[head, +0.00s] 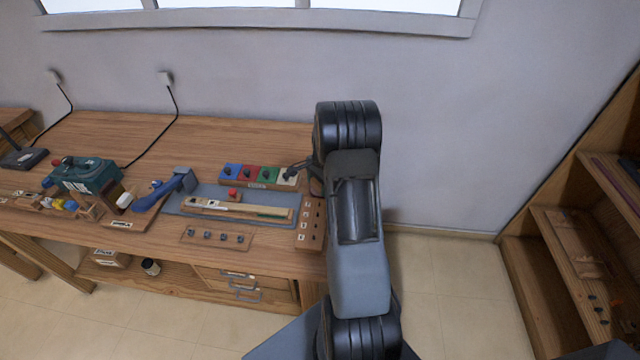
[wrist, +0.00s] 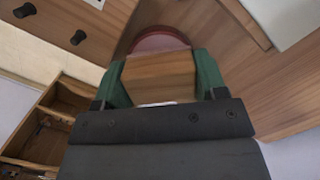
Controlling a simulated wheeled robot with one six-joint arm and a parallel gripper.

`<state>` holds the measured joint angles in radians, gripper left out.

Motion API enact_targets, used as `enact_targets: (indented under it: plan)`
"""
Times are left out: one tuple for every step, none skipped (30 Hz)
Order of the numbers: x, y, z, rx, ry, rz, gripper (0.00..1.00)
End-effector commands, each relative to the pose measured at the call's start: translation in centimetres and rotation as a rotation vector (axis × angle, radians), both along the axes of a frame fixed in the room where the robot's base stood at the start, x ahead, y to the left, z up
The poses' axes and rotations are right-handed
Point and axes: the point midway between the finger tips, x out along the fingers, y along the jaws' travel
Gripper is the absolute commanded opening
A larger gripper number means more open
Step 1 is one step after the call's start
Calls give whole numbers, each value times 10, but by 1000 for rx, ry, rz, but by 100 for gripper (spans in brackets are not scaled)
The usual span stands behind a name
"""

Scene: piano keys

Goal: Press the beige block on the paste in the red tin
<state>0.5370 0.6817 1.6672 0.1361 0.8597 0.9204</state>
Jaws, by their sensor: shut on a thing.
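My gripper (head: 291,171) is at the right end of a row of coloured squares, partly hidden by my arm. In the wrist view its two green fingers (wrist: 160,77) are shut on a wood-coloured block (wrist: 158,78), which I take for the beige block. A pale square (head: 287,178) is beside or under the gripper in the head view; I cannot tell if it is the block. A reddish round shape (wrist: 160,40) shows just beyond the block; I cannot tell if it is the red tin. A small red object (head: 233,193) sits on the grey mat.
Blue (head: 230,172), red (head: 250,174) and green (head: 268,175) squares with dark knobs sit left of the gripper. A wooden strip with dark knobs (head: 310,224) stands nearer me. A long wooden piece (head: 237,209) lies on the mat (head: 208,192). Shelves (head: 560,225) stand right.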

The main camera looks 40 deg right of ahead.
Motion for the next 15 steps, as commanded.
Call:
enact_targets:
  plan:
    - [-1, 0, -1, 1, 2, 0, 39]
    - [-1, 0, -1, 1, 2, 0, 39]
    - [-1, 0, -1, 1, 2, 0, 39]
    - [-1, 0, -2, 1, 2, 0, 39]
    - [-1, 0, -2, 1, 2, 0, 39]
    - [-1, 0, -2, 1, 2, 0, 39]
    - [-1, 0, -2, 1, 2, 0, 39]
    - [-1, 0, -2, 1, 3, 0, 39]
    - [-1, 0, -2, 1, 3, 0, 39]
    - [-1, 0, -2, 1, 3, 0, 39]
    - [-1, 0, -1, 1, 3, 0, 39]
    - [-1, 0, -1, 1, 3, 0, 39]
    - [-1, 0, 0, 2, 3, 0, 39]
    - [-1, 0, 1, 1, 3, 0, 39]
    - [-1, 0, 3, 1, 3, 0, 39]
